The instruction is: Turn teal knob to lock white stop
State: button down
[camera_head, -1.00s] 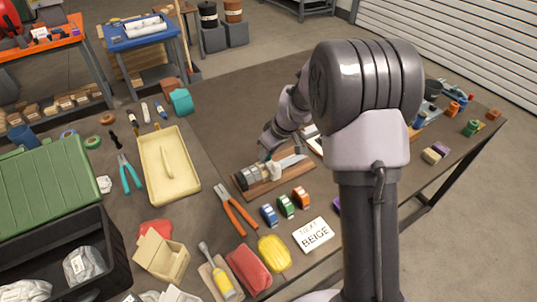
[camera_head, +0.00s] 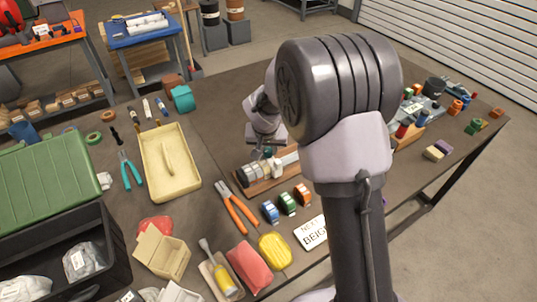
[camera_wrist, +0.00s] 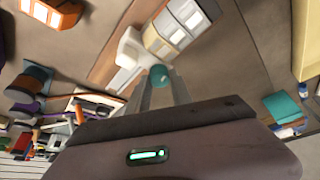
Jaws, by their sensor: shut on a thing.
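The teal knob (camera_wrist: 158,76) sits between the fingertips of my gripper (camera_wrist: 160,84) in the wrist view, and the gripper is shut on it. The white stop (camera_wrist: 130,48) is just beyond the knob, beside a row of grey and white modules (camera_wrist: 178,25). In the head view my gripper (camera_head: 267,148) points down over the rail assembly. The white stop (camera_head: 277,168) shows there at the right end of the modules (camera_head: 252,174). The knob is mostly hidden by my gripper in the head view.
The modules stand on a brown wooden base (camera_head: 262,186). Orange-handled pliers (camera_head: 236,207) lie in front. Blue (camera_head: 270,211), green (camera_head: 287,202) and orange (camera_head: 302,193) blocks stand nearby. A cream tray (camera_head: 184,188) lies to the left. The tabletop behind the base is clear.

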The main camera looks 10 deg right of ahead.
jog(key=shift+f+m+h+b, duration=0.1)
jog(key=shift+m+h+b, duration=0.2)
jog(key=shift+m+b, duration=0.85)
jog(key=shift+g+b, duration=0.3)
jog(key=shift+b, duration=0.05)
jog(key=c, duration=1.1)
grip_release()
jog(key=shift+a, duration=0.1)
jog(key=shift+c, duration=0.2)
jog(key=p+v, duration=0.6)
jog(key=v, duration=1.1)
jog(key=shift+s, duration=0.2)
